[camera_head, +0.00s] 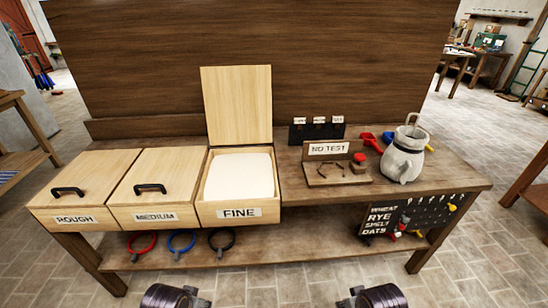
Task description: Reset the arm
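My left arm's end (178,297) shows as a dark ringed cylinder with a grey part at the bottom edge. My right arm's end (372,297) shows the same way at the bottom, right of centre. Both are cut off by the frame, and I cannot make out fingertips or anything held. Both are in front of the wooden bench (460,187), apart from the things on it.
Wooden bins labelled ROUGH (85,183) and MEDIUM (160,170) are shut. The FINE bin (238,213) has its lid up, with white contents. Coloured rings (181,243) hang below.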

